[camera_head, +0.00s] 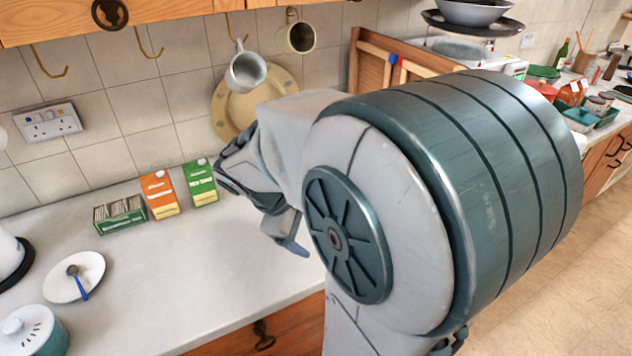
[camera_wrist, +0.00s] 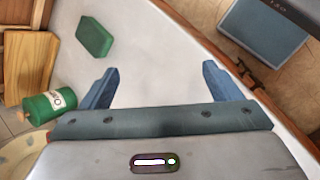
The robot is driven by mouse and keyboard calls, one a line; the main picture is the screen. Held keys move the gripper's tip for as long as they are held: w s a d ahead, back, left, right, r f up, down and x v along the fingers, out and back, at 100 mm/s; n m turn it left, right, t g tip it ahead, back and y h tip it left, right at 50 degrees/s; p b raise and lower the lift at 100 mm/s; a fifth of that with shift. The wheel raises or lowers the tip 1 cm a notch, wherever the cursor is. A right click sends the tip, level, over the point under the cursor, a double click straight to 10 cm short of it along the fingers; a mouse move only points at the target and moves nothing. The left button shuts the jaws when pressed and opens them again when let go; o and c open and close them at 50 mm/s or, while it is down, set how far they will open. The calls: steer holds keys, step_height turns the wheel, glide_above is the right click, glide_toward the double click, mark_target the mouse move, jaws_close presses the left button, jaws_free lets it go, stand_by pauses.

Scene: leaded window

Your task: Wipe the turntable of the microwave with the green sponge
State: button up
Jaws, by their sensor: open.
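The green sponge (camera_wrist: 95,38) is a small green block lying on the pale worktop in the upper left of the wrist view. My gripper (camera_wrist: 160,78) is open, with its two blue fingers spread wide and nothing between them. The sponge is beyond the left finger and apart from it. In the head view my gripper (camera_head: 272,225) hangs over the worktop, partly hidden by my arm. The sponge cannot be made out in the head view.
In the head view, a green carton (camera_head: 200,184), an orange carton (camera_head: 160,195) and a tea-bag box (camera_head: 119,216) stand near the tiled wall. A plate (camera_head: 75,276) with a spoon lies left. Mugs hang above. The worktop's middle (camera_head: 200,255) is clear.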

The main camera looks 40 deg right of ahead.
steer(key=w+d+f+n+h+b, duration=0.1)
steer(key=w+d+f+n+h, duration=0.1)
steer(key=w+d+n, duration=0.1)
steer(key=w+d+f+n+h+b, duration=0.1)
steer(key=w+d+f+n+h, duration=0.2)
steer(key=d, duration=0.2)
steer(key=w+d+f+n+g+h+b, duration=0.1)
steer(key=w+d+f+n+h+b, duration=0.1)
steer(key=w+d+f+n, duration=0.1)
steer(key=shift+w+d+f+n, duration=0.15)
steer(key=shift+w+d+n, duration=0.2)
steer(key=shift+w, duration=0.2)
steer(key=shift+w+d+f, duration=0.1)
steer(key=shift+w+d, duration=0.05)
steer(key=shift+d, duration=0.15)
steer(key=x, duration=0.8)
steer(key=shift+d+p, duration=0.25)
steer(key=shift+p, duration=0.15)
steer(key=shift+p+x, duration=0.45)
steer(key=shift+x, duration=2.05)
steer(key=shift+c, duration=0.4)
steer(key=c, duration=1.1)
steer(key=shift+o, duration=0.2)
